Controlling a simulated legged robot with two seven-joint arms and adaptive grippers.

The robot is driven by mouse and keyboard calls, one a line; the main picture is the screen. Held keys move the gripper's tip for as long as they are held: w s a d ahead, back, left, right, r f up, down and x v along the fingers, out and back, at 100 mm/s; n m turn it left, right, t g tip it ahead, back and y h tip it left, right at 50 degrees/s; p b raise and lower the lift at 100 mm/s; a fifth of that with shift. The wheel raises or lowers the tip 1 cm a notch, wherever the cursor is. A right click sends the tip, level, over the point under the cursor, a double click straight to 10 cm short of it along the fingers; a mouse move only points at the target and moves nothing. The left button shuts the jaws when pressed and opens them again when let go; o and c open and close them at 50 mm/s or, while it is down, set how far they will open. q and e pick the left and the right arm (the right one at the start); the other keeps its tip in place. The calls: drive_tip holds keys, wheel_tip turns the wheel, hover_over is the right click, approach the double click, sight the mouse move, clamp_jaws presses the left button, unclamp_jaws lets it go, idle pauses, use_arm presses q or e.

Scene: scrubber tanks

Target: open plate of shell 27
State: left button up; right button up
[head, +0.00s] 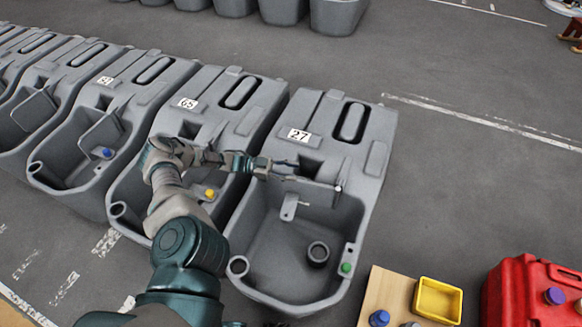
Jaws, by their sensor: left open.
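Shell 27 (375,155) is a grey tank with a white "27" label (299,135), a slot in its top and an open basin at the front. Its grey plate (318,193) lies across the back of the basin, below the label, seen nearly along its edge. A small tab (289,207) hangs at the plate's lower left. My left gripper (293,171) is open at the plate's upper left edge, its fingers pointing right. I cannot tell whether the fingers touch the plate. My right gripper is out of view.
A dark ring (318,253) and a green cap (346,267) are in and on shell 27. Shell 65 (222,90) stands close on the left, partly behind my arm. A wooden board (375,295) with a yellow tray (438,299) and a red canister (525,290) are at lower right.

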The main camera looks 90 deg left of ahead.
use_arm(q)
drive_tip(key=shift+r, duration=1.45)
